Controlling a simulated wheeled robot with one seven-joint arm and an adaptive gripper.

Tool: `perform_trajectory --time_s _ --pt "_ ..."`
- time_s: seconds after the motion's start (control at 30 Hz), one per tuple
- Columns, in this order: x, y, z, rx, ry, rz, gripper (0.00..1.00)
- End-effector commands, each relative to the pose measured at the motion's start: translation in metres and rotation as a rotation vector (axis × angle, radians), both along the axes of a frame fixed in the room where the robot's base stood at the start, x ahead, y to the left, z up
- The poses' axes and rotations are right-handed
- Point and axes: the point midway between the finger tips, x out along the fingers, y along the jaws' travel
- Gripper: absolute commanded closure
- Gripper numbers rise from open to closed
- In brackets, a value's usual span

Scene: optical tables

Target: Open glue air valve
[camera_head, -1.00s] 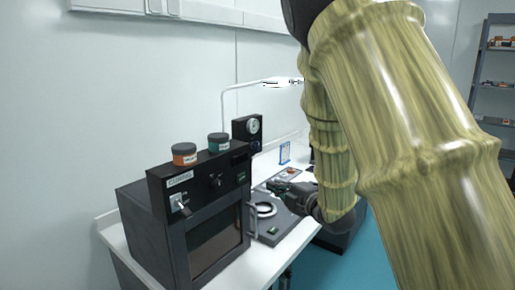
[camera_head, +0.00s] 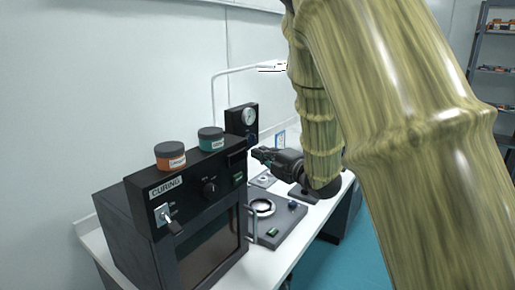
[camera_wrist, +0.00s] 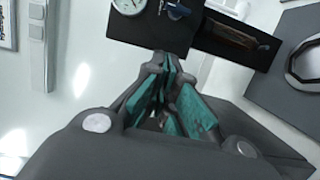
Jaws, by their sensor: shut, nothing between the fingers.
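The black gauge panel (camera_head: 236,121) stands at the back of the table, with a round white gauge (camera_head: 249,116) on its face. A small blue valve handle (camera_head: 251,138) shows low on the panel. In the wrist view the panel (camera_wrist: 150,28) is at the top, with the gauge (camera_wrist: 129,4) at its upper left and the blue handle (camera_wrist: 178,10) to the right of it. My gripper (camera_head: 257,153) is shut and empty, just below the handle in the head view. Its fingertips (camera_wrist: 166,62) point at the panel's edge in the wrist view; I cannot tell whether they touch it.
A black curing oven (camera_head: 190,210) with an orange-labelled jar (camera_head: 170,156) and a teal jar (camera_head: 210,139) on top stands at the front left. A grey plate device (camera_head: 275,228) lies below my gripper. A white lamp arm (camera_head: 213,92) rises behind.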

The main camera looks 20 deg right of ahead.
Motion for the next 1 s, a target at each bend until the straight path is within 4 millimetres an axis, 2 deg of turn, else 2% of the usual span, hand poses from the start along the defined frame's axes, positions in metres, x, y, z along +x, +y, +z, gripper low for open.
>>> perform_trajectory --time_s 0.57,0.7,1.0 --pt "0.085 0.041 0.002 0.001 -0.001 0.005 1.00" --pt "0.096 0.023 0.002 0.001 0.000 0.003 1.00" --pt "0.107 0.009 0.001 0.000 -0.001 0.004 1.00"
